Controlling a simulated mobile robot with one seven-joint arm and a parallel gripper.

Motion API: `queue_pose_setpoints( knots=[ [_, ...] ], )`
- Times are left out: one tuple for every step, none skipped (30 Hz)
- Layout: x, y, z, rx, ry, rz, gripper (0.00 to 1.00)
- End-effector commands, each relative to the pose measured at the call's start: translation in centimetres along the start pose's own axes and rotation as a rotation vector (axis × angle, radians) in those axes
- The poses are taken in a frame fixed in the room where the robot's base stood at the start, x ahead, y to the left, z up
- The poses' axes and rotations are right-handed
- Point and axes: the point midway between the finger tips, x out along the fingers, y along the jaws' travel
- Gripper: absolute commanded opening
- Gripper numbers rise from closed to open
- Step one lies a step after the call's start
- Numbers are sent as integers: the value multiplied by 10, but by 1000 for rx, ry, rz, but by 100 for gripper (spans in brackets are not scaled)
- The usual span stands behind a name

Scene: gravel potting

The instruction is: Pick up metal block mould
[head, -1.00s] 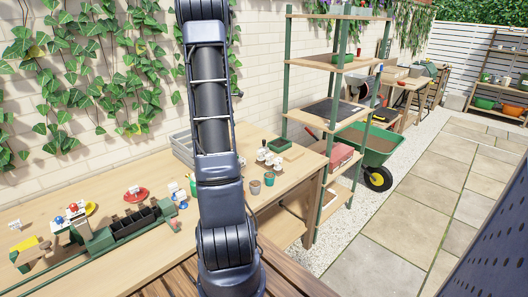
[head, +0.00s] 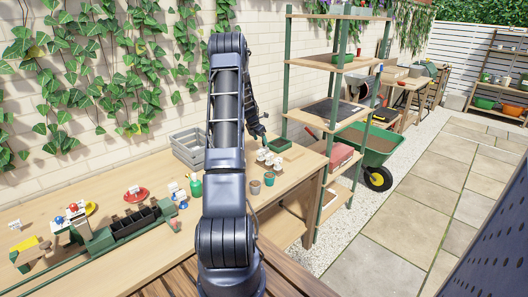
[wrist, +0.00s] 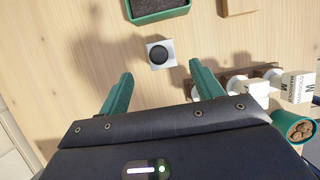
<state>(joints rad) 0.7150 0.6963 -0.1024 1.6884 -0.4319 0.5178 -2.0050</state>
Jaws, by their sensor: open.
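The metal block mould, which I take to be the small silver square block with a round dark opening (wrist: 160,53), sits on the wooden bench in the wrist view. It lies just beyond my gripper (wrist: 160,86), roughly centred between the two green fingers. The fingers are wide apart with nothing between them, and neither touches the block. In the head view my gripper (head: 263,139) is at the back of the bench, near the green tray. I cannot make out the block there.
A green tray of dark soil (wrist: 158,15) lies beyond the block, with a wooden block (wrist: 238,6) to its right. White labelled pieces (wrist: 245,88) stand close to the right finger, with a pot (wrist: 297,128) nearby. A grey crate (head: 188,146) stands left of my arm.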

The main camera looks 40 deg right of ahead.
Motion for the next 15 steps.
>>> queue_pose_setpoints(
  knots=[
    [9, 0, 0, 0, 1, -2, 65],
    [13, 0, 0, 1, 1, -2, 65],
    [18, 0, 0, 1, 1, -1, 65],
    [21, 0, 0, 1, 0, -1, 65],
    [24, 0, 0, 1, 0, 0, 65],
    [26, 0, 1, 1, -1, 0, 65],
    [27, 0, 1, 1, -1, 0, 65],
    [28, 0, 1, 1, -1, 0, 65],
    [30, 0, 0, 1, 0, 0, 65],
    [32, -1, 0, 1, 0, 0, 65],
    [34, -1, 0, 1, 0, -1, 65],
    [38, -1, 0, 0, 0, -1, 65],
    [42, -2, 0, 0, 0, -1, 65],
    [45, -2, 0, -1, 0, -1, 65],
    [51, -2, 0, 0, 0, -1, 65]
  ],
)
